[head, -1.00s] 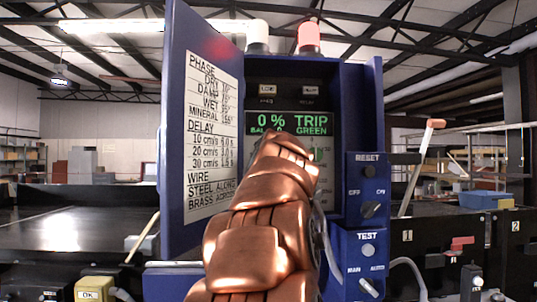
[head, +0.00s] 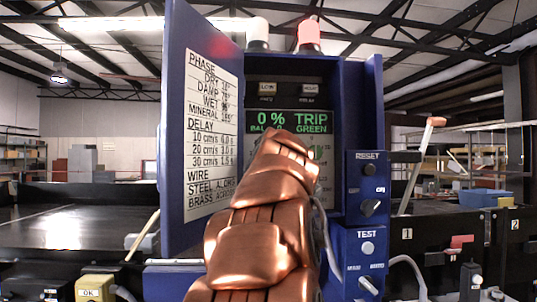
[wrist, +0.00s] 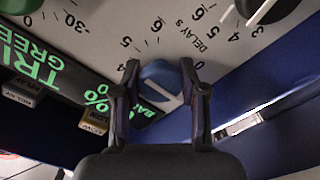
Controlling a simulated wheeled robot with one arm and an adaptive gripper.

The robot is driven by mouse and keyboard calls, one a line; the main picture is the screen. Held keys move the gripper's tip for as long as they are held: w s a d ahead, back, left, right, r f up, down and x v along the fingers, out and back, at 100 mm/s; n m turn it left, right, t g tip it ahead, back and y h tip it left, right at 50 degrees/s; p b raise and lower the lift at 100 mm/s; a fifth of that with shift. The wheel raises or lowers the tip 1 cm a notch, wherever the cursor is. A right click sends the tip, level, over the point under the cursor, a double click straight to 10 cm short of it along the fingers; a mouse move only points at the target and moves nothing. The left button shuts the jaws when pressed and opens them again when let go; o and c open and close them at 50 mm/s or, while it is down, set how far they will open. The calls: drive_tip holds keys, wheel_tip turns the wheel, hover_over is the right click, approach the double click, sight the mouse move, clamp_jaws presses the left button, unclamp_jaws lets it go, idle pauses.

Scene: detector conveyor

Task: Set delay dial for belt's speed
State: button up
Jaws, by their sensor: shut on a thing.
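In the wrist view, a blue round knob with a white pointer bar (wrist: 158,73) sits on a pale panel beside the printed words "DELAY s" and scale numbers. My gripper (wrist: 159,65) is shut on this knob, one finger on each side. In the head view, my copper arm reaches into the open blue cabinet (head: 366,110) and hides my gripper and the knob. The chart on the cabinet door (head: 211,140) lists delays for 10, 20 and 30 cm/s. The green display text (head: 292,121) reads "0 % TRIP" and "GREEN". The pointer's exact reading is unclear.
The open door (head: 174,130) stands left of my arm. RESET and TEST boxes (head: 367,209) with switches are at the right. Dark conveyor belt (head: 70,226) lies at the left. A lever with an orange grip (head: 436,121) stands at the right.

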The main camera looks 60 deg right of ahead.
drive_tip(key=m+p, duration=0.1)
drive_tip(key=m, duration=0.1)
drive_tip(key=shift+w+a+r+m+p, duration=0.1)
drive_tip(key=shift+m+p, duration=0.3)
drive_tip(key=m+p, duration=0.3)
drive_tip(key=m, duration=0.3)
drive_tip(key=shift+p, duration=0.35)
drive_tip(key=m+p, duration=0.2)
drive_tip(key=m, duration=0.3)
drive_tip(key=shift+m+p, duration=0.8)
drive_tip(key=shift+m, duration=1.1)
drive_tip(key=o, duration=1.1)
drive_tip(key=shift+o, duration=0.2)
